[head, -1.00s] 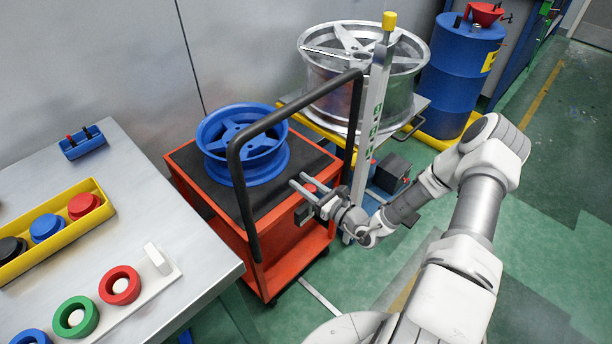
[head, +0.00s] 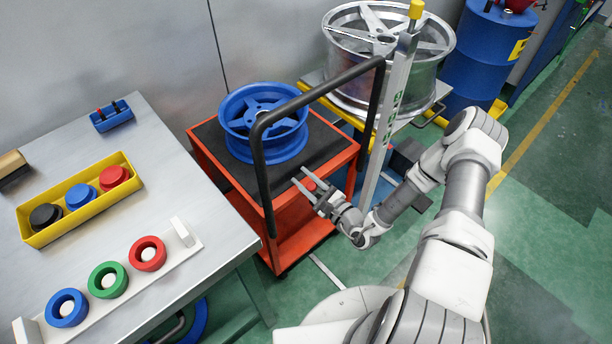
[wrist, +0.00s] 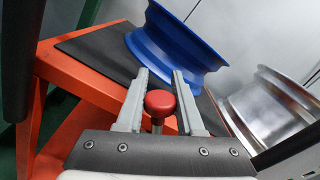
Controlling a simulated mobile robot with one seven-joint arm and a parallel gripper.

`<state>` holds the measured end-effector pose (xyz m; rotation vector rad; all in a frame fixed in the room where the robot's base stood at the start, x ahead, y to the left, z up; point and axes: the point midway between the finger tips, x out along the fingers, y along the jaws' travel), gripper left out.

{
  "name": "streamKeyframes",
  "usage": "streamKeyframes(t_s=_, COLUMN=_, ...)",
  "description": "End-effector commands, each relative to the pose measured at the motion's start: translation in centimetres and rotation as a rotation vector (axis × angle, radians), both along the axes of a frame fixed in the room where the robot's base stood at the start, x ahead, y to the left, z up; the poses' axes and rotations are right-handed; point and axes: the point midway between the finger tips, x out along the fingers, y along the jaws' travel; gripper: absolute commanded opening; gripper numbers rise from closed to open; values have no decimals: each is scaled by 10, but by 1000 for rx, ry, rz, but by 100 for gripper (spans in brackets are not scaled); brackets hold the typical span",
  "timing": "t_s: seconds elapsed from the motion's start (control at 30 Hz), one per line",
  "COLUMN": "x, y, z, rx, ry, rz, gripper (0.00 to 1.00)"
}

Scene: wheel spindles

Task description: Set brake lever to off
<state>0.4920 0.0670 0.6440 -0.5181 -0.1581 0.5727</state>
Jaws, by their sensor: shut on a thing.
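The brake lever shows as a red ball knob (wrist: 160,102) on a short metal stem in the wrist view, at the cart's near side. My gripper (wrist: 160,88) has one finger on each side of the knob and is shut on it. In the head view my gripper (head: 303,177) is at the near right edge of the orange cart (head: 345,157), fingers pointing to the upper left. The knob cannot be made out there. Any on or off marking is not visible.
A blue wheel (head: 265,145) lies on the cart's black mat, under a black handle (head: 258,170). A grey post (head: 388,125) stands close to my arm. A silver wheel (head: 345,65) is behind. A steel table (head: 160,190) with coloured rings is at left.

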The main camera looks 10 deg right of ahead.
Motion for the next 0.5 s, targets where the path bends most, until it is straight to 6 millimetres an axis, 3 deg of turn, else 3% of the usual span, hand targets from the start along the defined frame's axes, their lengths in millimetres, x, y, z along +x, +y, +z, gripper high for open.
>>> streamKeyframes(t_s=0.37, x=-1, y=2, z=-2, rx=-6, ry=0, rz=4, gripper=0)
streamKeyframes(t_s=0.4, x=-1, y=2, z=-2, rx=-6, ry=0, rz=4, gripper=38)
streamKeyframes(t_s=0.5, x=-1, y=2, z=-2, rx=-5, ry=1, rz=4, gripper=56)
